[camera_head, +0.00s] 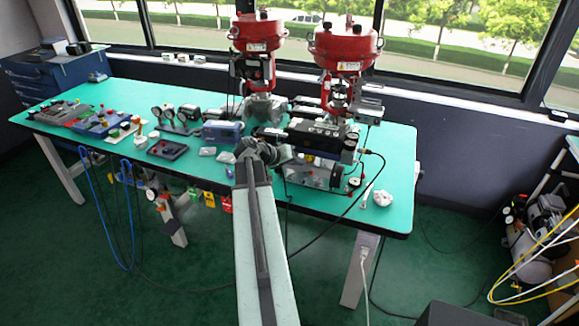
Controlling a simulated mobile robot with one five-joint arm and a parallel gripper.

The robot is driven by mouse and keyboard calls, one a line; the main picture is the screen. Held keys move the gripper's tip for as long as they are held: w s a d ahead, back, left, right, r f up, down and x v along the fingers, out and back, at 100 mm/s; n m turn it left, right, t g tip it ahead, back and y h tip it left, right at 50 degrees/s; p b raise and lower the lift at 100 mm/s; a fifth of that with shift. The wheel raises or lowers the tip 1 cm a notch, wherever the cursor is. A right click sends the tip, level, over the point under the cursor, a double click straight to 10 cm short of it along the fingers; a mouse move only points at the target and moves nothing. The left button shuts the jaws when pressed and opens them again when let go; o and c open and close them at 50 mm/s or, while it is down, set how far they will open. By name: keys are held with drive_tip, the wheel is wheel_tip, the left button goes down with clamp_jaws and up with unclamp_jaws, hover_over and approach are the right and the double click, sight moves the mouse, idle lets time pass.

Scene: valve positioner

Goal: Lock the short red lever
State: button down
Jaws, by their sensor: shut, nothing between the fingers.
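I cannot make out the short red lever for certain. Small red parts show on the manifold at the table's left (75,122) and at the right-hand unit (354,182). My wrist hides part of the table and devices behind it.
Cables and blue hoses (92,205) hang below the front edge. Coloured tags (226,203) hang there too.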

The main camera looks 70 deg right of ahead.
sight(312, 170)
drive_tip(key=s+f+b, duration=0.1)
drive_tip(key=s+f, duration=0.1)
drive_tip(key=f, duration=0.1)
drive_tip(key=shift+s+b, duration=0.1)
drive_tip(key=shift+b, duration=0.25)
drive_tip(key=shift+r, duration=0.1)
drive_tip(key=shift+s+r, duration=0.1)
